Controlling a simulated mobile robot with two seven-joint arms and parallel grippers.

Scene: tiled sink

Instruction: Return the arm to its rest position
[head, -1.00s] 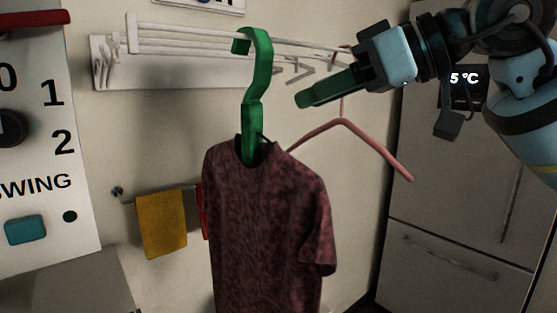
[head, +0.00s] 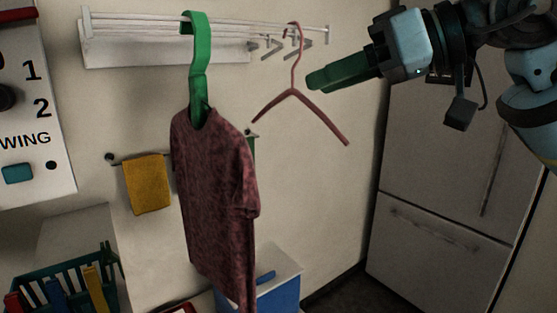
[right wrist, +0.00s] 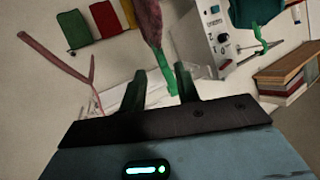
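My right gripper (head: 312,80) is at the upper right of the head view, its green fingers pointing left, beside the pink hanger (head: 300,90). In the right wrist view its two fingers (right wrist: 163,82) stand apart with nothing held between them. A dark red shirt (head: 210,190) hangs on a green hanger (head: 198,60), whose hook is at the white wall rack (head: 150,45). The shirt (right wrist: 150,18) and green hanger (right wrist: 172,80) also show in the right wrist view, beyond the fingers. My left gripper is in neither view.
A grey fridge (head: 425,190) stands on the right, behind my right arm. A yellow towel (head: 147,185) hangs on the wall. A green basket (head: 65,275) is at lower left, and a blue and white box (head: 278,290) stands below the shirt. Open air lies between shirt and fridge.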

